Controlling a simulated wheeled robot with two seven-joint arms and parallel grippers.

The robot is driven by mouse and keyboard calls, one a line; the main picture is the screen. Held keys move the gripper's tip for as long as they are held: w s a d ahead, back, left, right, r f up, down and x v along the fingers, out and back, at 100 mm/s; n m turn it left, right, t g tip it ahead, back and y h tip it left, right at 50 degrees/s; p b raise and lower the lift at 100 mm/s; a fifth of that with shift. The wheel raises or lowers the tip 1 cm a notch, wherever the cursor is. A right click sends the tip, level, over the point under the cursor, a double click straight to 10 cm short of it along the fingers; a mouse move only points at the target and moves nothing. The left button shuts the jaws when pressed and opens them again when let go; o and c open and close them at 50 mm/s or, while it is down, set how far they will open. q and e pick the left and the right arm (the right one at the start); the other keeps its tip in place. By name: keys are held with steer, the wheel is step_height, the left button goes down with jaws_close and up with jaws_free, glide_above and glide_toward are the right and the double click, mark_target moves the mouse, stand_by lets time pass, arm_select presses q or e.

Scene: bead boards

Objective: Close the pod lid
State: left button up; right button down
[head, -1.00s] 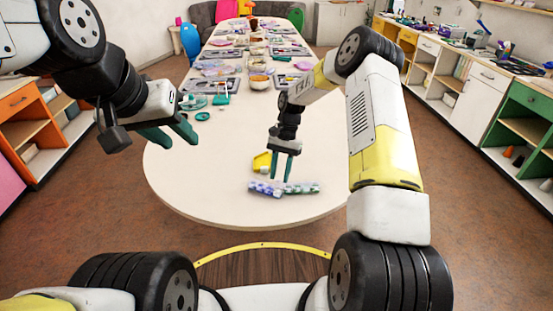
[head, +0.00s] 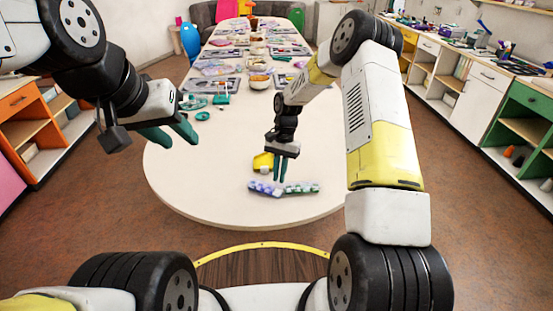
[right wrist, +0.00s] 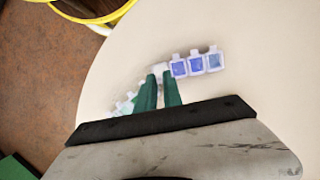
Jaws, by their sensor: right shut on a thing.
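A row of small pods (head: 265,188) lies near the front edge of the table, with blue and purple pods at the left and green ones at the right in the head view. In the right wrist view the blue pods (right wrist: 195,64) are right of my fingers and the paler pods (right wrist: 125,104) are left. My right gripper (head: 280,179) is shut on a small whitish part of the row, which looks like a pod lid (right wrist: 160,68). The fingertips hide much of it, so its angle is unclear. My left gripper (head: 172,136) is open and empty above the table's left side.
A yellow object (head: 263,162) lies just behind the row. Green items (head: 203,116) and trays (head: 226,85) with several bowls stand farther back on the white table (head: 190,185). The table around the row is mostly clear.

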steer(key=shift+s+a+t+h, duration=0.45)
steer(key=shift+s+t+h, duration=0.3)
steer(key=shift+t, duration=0.45)
steer(key=shift+s+a+f+t+h, duration=0.15)
steer(key=shift+s+f+t+h, duration=0.15)
steer(key=shift+t, duration=0.3)
steer(key=shift+s+a+f+t+h, duration=0.15)
steer(key=shift+s+t+h, duration=0.1)
steer(key=shift+t, duration=0.35)
steer(key=c, duration=1.5)
jaws_free()
steer(key=shift+o, duration=0.2)
steer(key=v, duration=0.7)
steer(key=shift+r, duration=0.4)
steer(key=shift+s, duration=0.15)
